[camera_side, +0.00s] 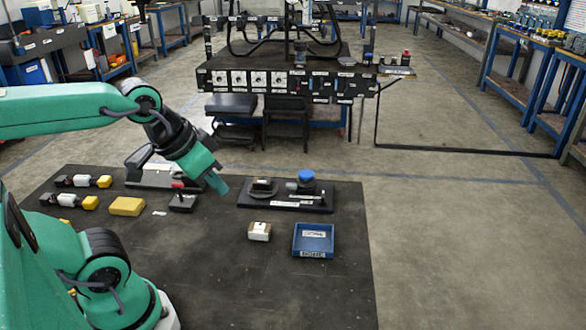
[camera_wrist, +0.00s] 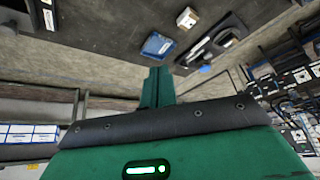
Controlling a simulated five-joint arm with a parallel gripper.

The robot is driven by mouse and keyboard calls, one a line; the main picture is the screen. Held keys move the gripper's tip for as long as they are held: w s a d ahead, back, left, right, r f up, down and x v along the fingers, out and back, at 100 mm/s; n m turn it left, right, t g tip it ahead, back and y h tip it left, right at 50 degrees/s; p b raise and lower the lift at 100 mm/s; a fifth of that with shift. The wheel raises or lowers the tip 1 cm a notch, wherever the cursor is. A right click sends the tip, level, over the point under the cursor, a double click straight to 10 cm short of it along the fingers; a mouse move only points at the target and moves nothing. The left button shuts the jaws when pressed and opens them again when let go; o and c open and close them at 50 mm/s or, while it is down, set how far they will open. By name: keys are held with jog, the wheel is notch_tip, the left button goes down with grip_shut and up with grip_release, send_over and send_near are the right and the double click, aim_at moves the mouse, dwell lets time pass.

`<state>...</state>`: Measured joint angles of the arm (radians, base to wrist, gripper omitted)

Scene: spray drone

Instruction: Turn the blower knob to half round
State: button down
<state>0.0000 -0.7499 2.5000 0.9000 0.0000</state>
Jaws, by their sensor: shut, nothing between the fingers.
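In the side view a dark control panel (camera_side: 290,83) stands at the back, with a row of several white-backed dials (camera_side: 240,79) on its front face. Their labels are too small to read, so I cannot tell which is the blower knob or how it is turned. My gripper (camera_side: 219,184) is shut and empty, pointing down and right above the dark work mat, well in front of the panel and apart from it. In the wrist view my gripper (camera_wrist: 155,75) shows as green fingers held together.
On the mat are a blue tray (camera_side: 313,240), a small white box (camera_side: 259,231), a black board (camera_side: 285,203) with a blue cap (camera_side: 306,175), a yellow block (camera_side: 127,206) and a small black base with a red-topped lever (camera_side: 183,202). The mat's front middle is clear.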

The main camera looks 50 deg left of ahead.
jog(key=c, duration=1.5)
grip_release()
jog(key=shift+w, duration=0.1)
jog(key=o, duration=0.4)
jog(key=shift+w+r, duration=0.2)
jog(key=shift+o, duration=0.5)
jog(key=shift+w+r+n, duration=0.1)
jog(key=shift+w+n, duration=0.15)
jog(key=shift+n, duration=0.25)
jog(key=w+a+n+g, duration=0.3)
jog(key=w+n, duration=1)
jog(key=w, duration=0.5)
jog(key=w+a+f+n, duration=0.1)
jog(key=w+f+n, duration=0.3)
jog(key=w+a+f+n+g, duration=0.1)
jog(key=w+f+n, duration=0.3)
jog(key=w+f, duration=0.1)
jog(key=w+a+f+n+g, duration=0.1)
jog(key=w+f+n, duration=0.3)
jog(key=w, duration=0.1)
jog(key=shift+w+a+f, duration=0.25)
jog(key=shift+f, duration=0.15)
jog(key=shift+w+a+f+n+g, duration=0.1)
jog(key=shift+w+f+n+g, duration=0.25)
jog(key=shift+f+n, duration=0.2)
jog(key=shift+f, duration=0.1)
